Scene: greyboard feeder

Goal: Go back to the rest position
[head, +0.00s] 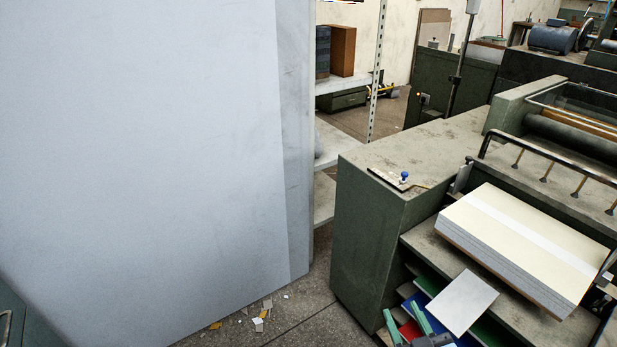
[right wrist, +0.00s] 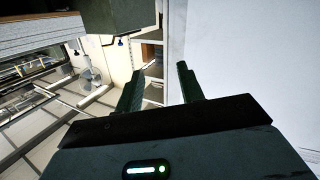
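My right gripper (head: 401,309) shows at the bottom of the head view, low in front of the green feeder cabinet. In the right wrist view its two green fingers (right wrist: 157,78) stand apart with nothing between them. My left gripper is not in view. A stack of cream boards (head: 520,245) with a pale band across it lies on the feeder at the right, apart from my right gripper. A single pale grey sheet (head: 462,303) shows below the stack, right of my right gripper; what supports it is unclear.
A large pale panel (head: 150,150) fills the left; it also stands close right of the fingers in the wrist view (right wrist: 240,50). The green cabinet (head: 362,235) has open shelves with coloured sheets. Scraps (head: 258,318) lie on the floor between panel and cabinet.

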